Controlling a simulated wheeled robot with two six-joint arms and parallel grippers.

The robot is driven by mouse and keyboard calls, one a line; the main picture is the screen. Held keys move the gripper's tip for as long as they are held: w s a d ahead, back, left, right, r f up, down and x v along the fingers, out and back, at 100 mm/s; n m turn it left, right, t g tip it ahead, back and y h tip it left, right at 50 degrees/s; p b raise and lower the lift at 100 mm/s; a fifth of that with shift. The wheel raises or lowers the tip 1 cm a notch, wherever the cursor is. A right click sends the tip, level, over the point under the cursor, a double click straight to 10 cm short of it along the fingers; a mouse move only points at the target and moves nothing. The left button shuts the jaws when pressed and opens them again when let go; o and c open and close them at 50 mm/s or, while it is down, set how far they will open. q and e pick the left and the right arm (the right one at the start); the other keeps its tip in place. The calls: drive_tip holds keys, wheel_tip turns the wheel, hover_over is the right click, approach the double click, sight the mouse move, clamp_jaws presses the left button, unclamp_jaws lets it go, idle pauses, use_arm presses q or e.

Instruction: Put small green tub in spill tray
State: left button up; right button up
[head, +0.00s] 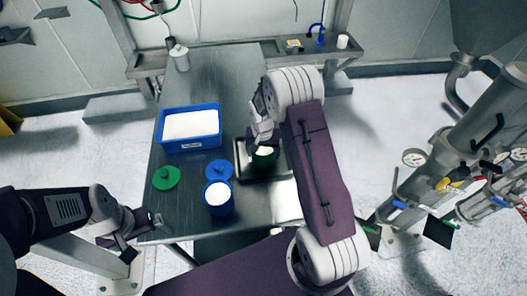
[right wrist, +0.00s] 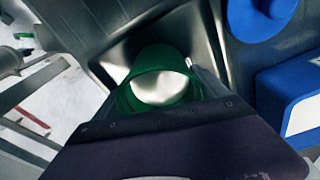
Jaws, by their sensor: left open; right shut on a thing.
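The small green tub (head: 264,157) is over or in the metal spill tray (head: 241,160) at the middle of the table; I cannot tell whether it touches the tray floor. My right gripper (head: 262,143) is shut on the tub, and my arm hides part of both. In the right wrist view the tub (right wrist: 161,84) is open at the top with pale powder inside, and the tray (right wrist: 118,52) shows around it. My left gripper (head: 140,235) is open and empty at the table's front left corner.
A blue tub with white powder (head: 218,198) and a blue lid (head: 219,170) stand left of the tray. A green lid (head: 166,178) lies farther left. A blue bin of powder (head: 190,128) stands behind them. The table's back part is mostly clear.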

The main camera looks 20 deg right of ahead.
drive_tip(key=shift+s+a+f, duration=0.1)
drive_tip(key=o, duration=1.5)
drive_tip(key=shift+o, duration=0.2)
wheel_tip(320, 180, up, 12)
drive_tip(key=s, duration=0.1)
drive_tip(key=s+a+f+n, duration=0.1)
drive_tip(key=s+a+n, duration=0.2)
drive_tip(key=s, duration=0.6)
drive_tip(key=s+a+f+n+y, duration=0.1)
drive_tip(key=s+a+n, duration=0.1)
drive_tip(key=s, duration=0.7)
drive_tip(key=shift+s+a+n+b, duration=0.2)
drive_tip(key=shift+a+n+b, duration=0.1)
drive_tip(key=shift+a+n, duration=0.15)
